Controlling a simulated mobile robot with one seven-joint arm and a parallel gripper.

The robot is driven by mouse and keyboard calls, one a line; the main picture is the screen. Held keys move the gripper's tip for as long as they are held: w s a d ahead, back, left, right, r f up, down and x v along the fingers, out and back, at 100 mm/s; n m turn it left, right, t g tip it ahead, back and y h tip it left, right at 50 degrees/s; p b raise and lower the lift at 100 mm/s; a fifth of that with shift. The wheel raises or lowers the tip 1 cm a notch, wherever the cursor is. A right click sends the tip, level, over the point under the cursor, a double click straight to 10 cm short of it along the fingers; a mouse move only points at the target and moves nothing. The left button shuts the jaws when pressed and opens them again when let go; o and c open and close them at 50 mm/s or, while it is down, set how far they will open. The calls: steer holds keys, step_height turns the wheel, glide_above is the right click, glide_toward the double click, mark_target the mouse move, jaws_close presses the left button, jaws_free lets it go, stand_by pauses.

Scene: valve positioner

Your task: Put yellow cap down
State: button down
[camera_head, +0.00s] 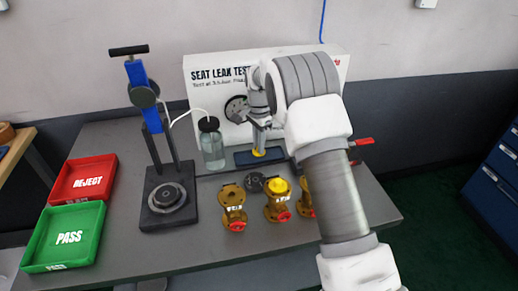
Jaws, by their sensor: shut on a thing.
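A yellow cap (258,153) shows at the tips of my gripper (260,147), over a dark blue tray (243,160) at the back of the table. My gripper points down and is shut on this cap. I cannot tell whether the cap touches the tray. Another yellow piece (279,186) sits on top of the middle brass valve (276,212). My arm comes in from the right and hides part of the scene.
Brass valves stand at the front, one (232,208) left of the middle one and another (306,205) partly behind my arm. A bottle (211,148), a blue-columned press (150,118), a red REJECT bin (83,180) and a green PASS bin (63,238) stand left. A white panel (205,88) stands behind.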

steer(key=shift+f, duration=0.75)
steer(key=shift+f, duration=0.15)
steer(key=c, duration=1.1)
jaws_free()
